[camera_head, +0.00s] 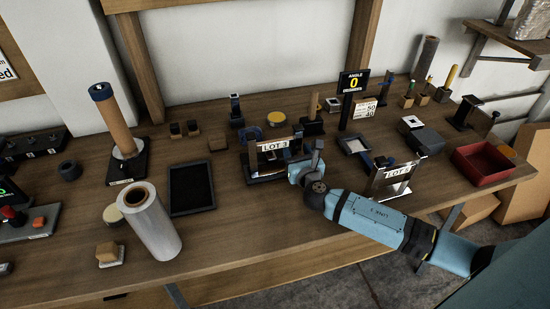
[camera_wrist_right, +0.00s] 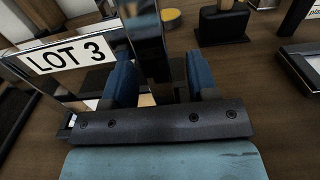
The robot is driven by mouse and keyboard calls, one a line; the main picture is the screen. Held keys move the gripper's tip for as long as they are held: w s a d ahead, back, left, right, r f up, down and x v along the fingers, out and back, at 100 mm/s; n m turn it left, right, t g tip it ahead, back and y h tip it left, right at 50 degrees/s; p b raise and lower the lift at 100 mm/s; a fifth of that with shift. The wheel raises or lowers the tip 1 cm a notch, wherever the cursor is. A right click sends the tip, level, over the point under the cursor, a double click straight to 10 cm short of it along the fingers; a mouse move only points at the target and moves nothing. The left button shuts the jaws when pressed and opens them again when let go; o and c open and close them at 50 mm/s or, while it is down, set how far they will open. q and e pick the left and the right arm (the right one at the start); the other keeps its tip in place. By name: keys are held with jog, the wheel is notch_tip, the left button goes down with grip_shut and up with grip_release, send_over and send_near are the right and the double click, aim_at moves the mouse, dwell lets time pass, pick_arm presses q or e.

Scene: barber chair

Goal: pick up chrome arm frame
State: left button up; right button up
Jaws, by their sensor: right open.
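A chrome arm frame (camera_head: 252,159) with a white "LOT 3" label stands mid-table in the head view. In the right wrist view the label is at the left, and a chrome upright (camera_wrist_right: 147,28) of the frame shows just beyond the fingers. My right gripper (camera_head: 309,160) is at the right end of this frame. In the right wrist view its two blue-padded fingers (camera_wrist_right: 161,82) are apart, with the upright in line with the gap. I cannot tell whether the upright is between the pads. My left gripper is not in view.
A second chrome frame (camera_head: 381,182) with a "LOT" label stands behind my right forearm. A red tray (camera_head: 481,165) is at the right. A black tray (camera_head: 191,189) and a clear film roll (camera_head: 151,224) are at the left. An angle display (camera_head: 353,83) stands behind.

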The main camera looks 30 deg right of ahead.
jog(key=shift+x, duration=1.2)
grip_shut()
